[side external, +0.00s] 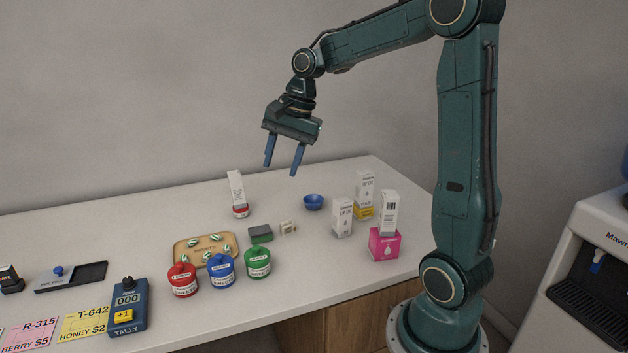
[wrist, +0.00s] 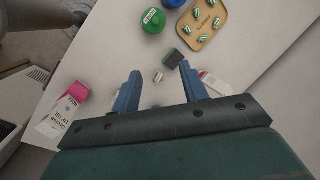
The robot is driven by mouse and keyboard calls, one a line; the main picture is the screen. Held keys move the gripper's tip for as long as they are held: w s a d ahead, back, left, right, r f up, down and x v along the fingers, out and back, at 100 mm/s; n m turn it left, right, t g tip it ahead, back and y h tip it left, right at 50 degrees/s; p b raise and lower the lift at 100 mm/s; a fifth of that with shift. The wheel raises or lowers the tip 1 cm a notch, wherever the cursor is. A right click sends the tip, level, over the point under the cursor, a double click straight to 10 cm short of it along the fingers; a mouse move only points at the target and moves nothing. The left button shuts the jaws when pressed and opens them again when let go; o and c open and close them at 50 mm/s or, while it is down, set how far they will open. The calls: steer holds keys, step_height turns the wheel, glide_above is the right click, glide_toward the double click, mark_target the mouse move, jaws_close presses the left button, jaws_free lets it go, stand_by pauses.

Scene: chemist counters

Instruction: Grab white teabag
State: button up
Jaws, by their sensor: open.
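A small whitish block-like item (side external: 288,227), which looks like the white teabag, lies on the counter beside a dark grey-green block (side external: 260,233). It also shows in the wrist view (wrist: 157,77), between the two fingers in the picture; its markings are too small to read. My gripper (side external: 281,170) is open and empty, well above the counter with its blue fingers pointing down. In the wrist view my gripper (wrist: 158,71) spans the small item without touching it.
Red (side external: 183,280), blue (side external: 221,270) and green (side external: 257,262) jars and a sweets tray (side external: 205,237) are nearby.

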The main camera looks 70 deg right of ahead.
steer(key=w+d+f+m+y, duration=0.1)
steer(key=d+f+m, duration=0.3)
steer(key=d, duration=0.3)
steer(key=w+d+f+m+y, duration=0.1)
steer(key=d+f+m, duration=0.4)
steer(key=d, duration=0.3)
steer(key=shift+w+a+f, duration=0.1)
steer(key=shift+f, duration=0.05)
glide_toward(287, 227)
steer(key=shift+w+a+f, duration=0.15)
steer(key=shift+w+f, duration=0.7)
steer(key=shift+f, duration=0.1)
steer(key=shift+f, duration=0.1)
steer(key=shift+x, duration=2.45)
steer(key=shift+s, duration=0.1)
steer(key=shift+c, duration=0.4)
jaws_close()
